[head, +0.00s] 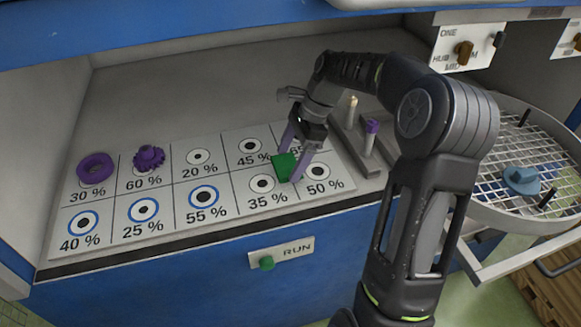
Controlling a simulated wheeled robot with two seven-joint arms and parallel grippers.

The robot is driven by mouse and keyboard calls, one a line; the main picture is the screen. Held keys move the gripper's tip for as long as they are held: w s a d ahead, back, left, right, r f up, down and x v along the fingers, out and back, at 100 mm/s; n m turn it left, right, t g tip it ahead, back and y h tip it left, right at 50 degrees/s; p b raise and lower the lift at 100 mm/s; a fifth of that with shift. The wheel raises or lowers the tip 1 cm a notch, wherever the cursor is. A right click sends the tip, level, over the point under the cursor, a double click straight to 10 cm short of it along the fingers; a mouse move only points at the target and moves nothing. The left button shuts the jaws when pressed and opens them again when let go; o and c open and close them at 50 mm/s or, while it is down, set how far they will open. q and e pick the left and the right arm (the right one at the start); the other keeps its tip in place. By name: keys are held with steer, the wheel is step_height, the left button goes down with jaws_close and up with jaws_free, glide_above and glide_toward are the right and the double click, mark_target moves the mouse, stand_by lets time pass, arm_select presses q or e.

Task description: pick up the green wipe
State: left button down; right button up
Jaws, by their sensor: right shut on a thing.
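The green wipe (283,168) is between the purple fingers of my right gripper (294,165). The gripper is shut on it, above the right part of the white percentage board (228,225), near the 35 % and 50 % cells. I cannot tell whether the wipe still touches the board. The gripper and wipe hide parts of the cells around them. My left gripper is not in view.
A purple ring (96,168) and a purple gear (149,157) sit on the board's left cells. Upright pegs (351,112), one purple-topped (371,135), stand right of the board. A round mesh turntable (486,172) holds a blue part (521,180). A RUN panel (281,255) is on the front.

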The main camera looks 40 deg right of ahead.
mark_target(291, 163)
step_height(291, 163, up, 6)
steer(key=shift+r, duration=0.1)
stand_by(0.5)
